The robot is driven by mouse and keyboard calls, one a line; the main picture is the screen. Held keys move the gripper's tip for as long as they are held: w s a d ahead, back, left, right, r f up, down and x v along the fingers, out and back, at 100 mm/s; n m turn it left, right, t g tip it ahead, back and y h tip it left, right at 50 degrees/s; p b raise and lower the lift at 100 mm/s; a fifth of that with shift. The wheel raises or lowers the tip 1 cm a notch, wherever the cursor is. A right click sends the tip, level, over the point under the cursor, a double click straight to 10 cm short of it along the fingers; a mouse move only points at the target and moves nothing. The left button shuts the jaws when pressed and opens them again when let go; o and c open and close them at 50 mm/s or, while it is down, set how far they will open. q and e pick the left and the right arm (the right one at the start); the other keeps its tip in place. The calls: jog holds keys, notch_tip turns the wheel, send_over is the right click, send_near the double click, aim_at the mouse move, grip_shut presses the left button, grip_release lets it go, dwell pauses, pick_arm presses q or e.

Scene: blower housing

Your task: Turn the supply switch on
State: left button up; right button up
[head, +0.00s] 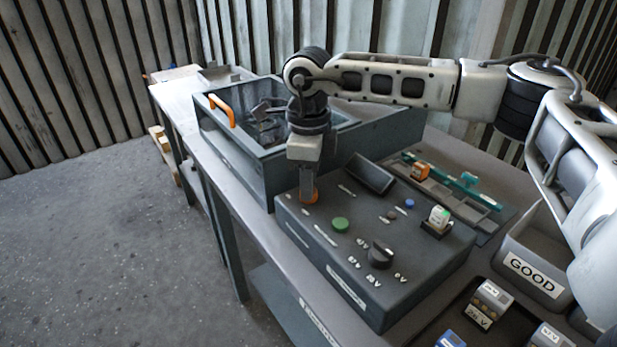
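A dark grey control box (380,290) stands on the bench, with a green button (340,224), a black rotary knob (380,255), a small blue button (409,203) and a tilted dark display (371,174) on its top. My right gripper (309,198) points down at the box's far left corner, with its orange-brown tip at or just above the top face. Whether it touches anything there is unclear. I cannot pick out the supply switch for certain; the gripper hides part of that corner. My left gripper is not in view.
A clear-lidded enclosure (235,150) with an orange handle (222,110) stands behind the box. A bin marked GOOD (533,275) and several labelled blocks (489,304) lie at the right.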

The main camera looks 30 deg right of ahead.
jog(key=shift+m, duration=0.4)
jog(key=m+b, duration=0.1)
jog(key=m, duration=0.2)
jog(key=m+b, duration=0.1)
jog(key=m, duration=0.4)
jog(key=shift+b, duration=0.35)
jog(key=m, duration=0.4)
jog(key=shift+m, duration=0.4)
jog(key=m, duration=0.4)
jog(key=shift+r+b, duration=0.1)
jog(key=shift+b, duration=0.2)
jog(key=shift+w+m, duration=0.1)
jog(key=shift+m, duration=0.2)
jog(key=o, duration=1)
notch_tip(320, 180, up, 16)
jog(key=shift+f+p, duration=0.1)
jog(key=shift+p, duration=0.45)
